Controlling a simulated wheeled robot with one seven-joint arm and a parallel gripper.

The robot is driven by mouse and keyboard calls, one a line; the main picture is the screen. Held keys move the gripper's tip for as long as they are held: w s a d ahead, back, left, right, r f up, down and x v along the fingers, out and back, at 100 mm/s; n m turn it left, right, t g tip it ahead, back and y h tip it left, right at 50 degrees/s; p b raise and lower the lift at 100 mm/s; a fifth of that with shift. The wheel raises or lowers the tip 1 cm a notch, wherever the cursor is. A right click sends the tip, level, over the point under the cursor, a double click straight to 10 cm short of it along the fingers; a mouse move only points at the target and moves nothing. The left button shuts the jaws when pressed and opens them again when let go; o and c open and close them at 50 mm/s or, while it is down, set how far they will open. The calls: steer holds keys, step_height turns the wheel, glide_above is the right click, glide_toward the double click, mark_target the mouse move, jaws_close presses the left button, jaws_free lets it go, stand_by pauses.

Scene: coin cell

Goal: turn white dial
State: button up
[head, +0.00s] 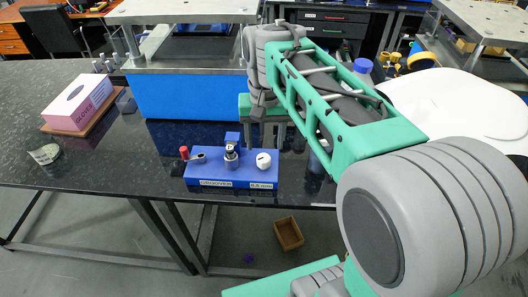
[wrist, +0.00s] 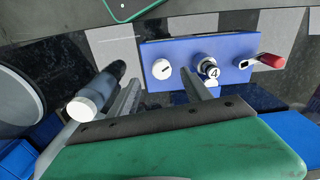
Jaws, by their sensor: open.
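The white dial (head: 263,160) is a small round knob with a dark mark, on the right part of the blue block (head: 210,172) on the black table. In the wrist view the dial (wrist: 161,69) sits at the left end of the block (wrist: 226,48). My gripper (wrist: 162,76) is open and empty. In the wrist view its two fingers point towards the block, one on either side of the dial in the picture, apparently apart from it. In the head view my arm hides part of the gripper, behind the block.
A dark bottle with a pale end (wrist: 97,94) is left of my fingers. A large blue box (head: 190,97) stands behind.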

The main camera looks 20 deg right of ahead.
mark_target(264, 157)
steer(key=shift+w+r, duration=0.25)
steer(key=shift+w, duration=0.2)
step_height(264, 157, down, 8)
steer(key=shift+r, duration=0.2)
steer(key=shift+c, duration=0.4)
jaws_close()
